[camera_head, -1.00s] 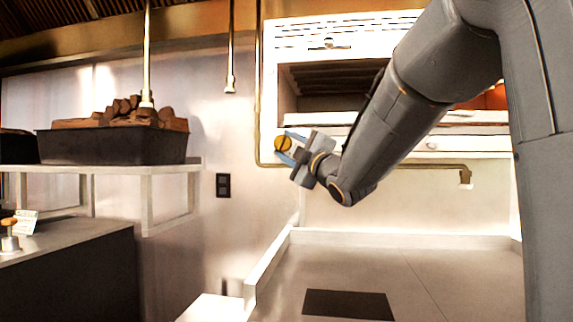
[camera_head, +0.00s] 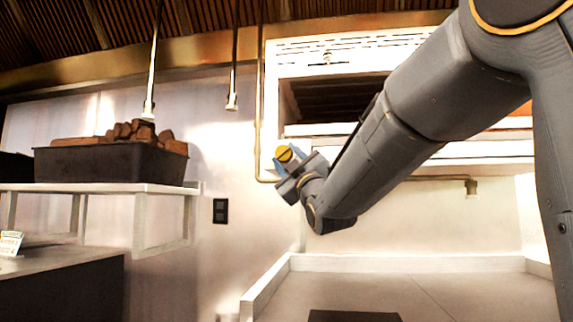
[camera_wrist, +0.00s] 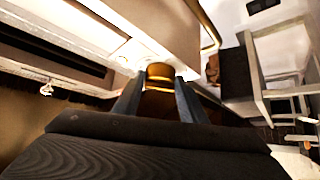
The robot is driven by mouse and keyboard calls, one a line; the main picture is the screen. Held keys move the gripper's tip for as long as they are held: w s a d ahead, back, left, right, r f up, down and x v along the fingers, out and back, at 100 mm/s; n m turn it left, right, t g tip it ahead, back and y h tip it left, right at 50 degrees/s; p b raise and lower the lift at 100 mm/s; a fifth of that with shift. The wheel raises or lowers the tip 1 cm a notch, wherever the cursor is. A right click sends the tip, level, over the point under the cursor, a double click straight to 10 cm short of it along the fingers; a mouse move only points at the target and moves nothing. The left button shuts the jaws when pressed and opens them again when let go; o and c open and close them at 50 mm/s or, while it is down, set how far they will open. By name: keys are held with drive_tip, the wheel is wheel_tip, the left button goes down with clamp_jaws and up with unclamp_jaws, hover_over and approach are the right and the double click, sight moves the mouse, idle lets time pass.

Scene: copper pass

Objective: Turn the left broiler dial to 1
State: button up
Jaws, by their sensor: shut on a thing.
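The left broiler dial (camera_head: 284,154) is a round yellow-gold knob at the lower left corner of the white broiler (camera_head: 290,52). My gripper (camera_head: 283,162) reaches it from the lower right, with its blue-grey fingers on either side of the knob. In the wrist view the gold dial (camera_wrist: 160,72) sits between the two fingertips (camera_wrist: 159,88), and my gripper is shut on it. The dial's markings are too small to read. My arm hides much of the broiler's right side.
A black bin (camera_head: 110,163) of brown chunks stands on a white shelf (camera_head: 140,188) at the left. A gold pipe (camera_head: 258,110) runs down beside the broiler. A pale counter (camera_head: 440,288) lies below, with free room above it.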

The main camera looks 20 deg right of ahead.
idle(0.4)
drive_tip(key=o, duration=1)
drive_tip(key=shift+o, duration=0.2)
drive_tip(key=v, duration=0.7)
drive_tip(key=shift+s+f, duration=0.2)
drive_tip(key=shift+s, duration=0.15)
drive_tip(key=shift+d, duration=0.1)
